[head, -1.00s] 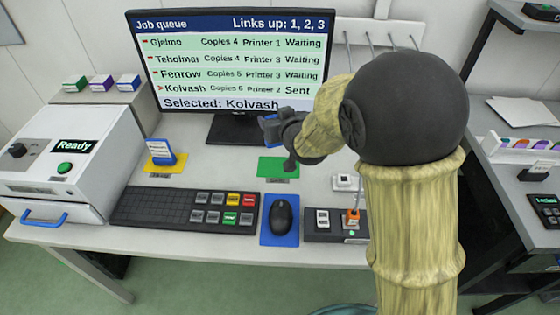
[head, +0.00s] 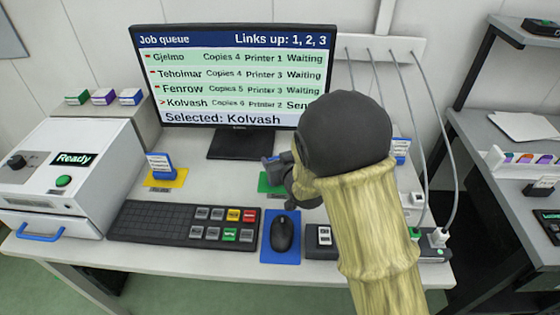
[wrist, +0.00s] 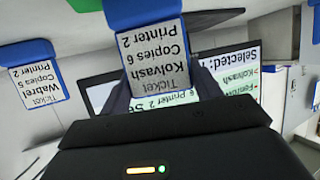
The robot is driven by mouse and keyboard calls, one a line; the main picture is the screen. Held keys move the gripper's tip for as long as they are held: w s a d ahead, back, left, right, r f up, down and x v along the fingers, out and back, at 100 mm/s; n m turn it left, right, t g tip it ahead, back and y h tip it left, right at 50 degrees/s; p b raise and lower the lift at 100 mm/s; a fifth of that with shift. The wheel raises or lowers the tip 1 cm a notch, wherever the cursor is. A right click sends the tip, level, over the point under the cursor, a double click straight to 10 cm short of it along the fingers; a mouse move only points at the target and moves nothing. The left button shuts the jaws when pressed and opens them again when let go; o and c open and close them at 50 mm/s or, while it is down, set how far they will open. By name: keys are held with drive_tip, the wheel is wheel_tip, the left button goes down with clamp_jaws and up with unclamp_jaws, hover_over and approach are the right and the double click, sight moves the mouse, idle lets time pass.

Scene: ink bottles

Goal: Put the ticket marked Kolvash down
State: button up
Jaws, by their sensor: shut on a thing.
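The Kolvash ticket (wrist: 155,58), a white card with a blue top reading "Kolvash, Copies 6, Printer 2", is between my gripper's fingers in the wrist view, upside down in the picture. My gripper (head: 279,170) is shut on it. In the head view it is over or at the green mat (head: 266,184), in front of the monitor. The arm and gripper hide most of the ticket and part of the mat there. I cannot tell whether the ticket touches the mat.
A blue ticket stand (head: 160,166) is on the yellow mat (head: 176,180) at left. Another ticket (head: 400,147), behind my arm, appears as Webrel (wrist: 38,84) in the wrist view. The monitor (head: 240,80) is behind; keyboard (head: 180,222) and mouse (head: 283,232) are in front.

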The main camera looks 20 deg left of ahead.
drive_tip(key=shift+f, duration=0.3)
drive_tip(key=o, duration=1.3)
drive_tip(key=shift+r, duration=0.15)
drive_tip(key=shift+r, duration=0.2)
drive_tip(key=v, duration=1.2)
drive_tip(key=shift+f, duration=0.25)
drive_tip(key=shift+d, duration=0.15)
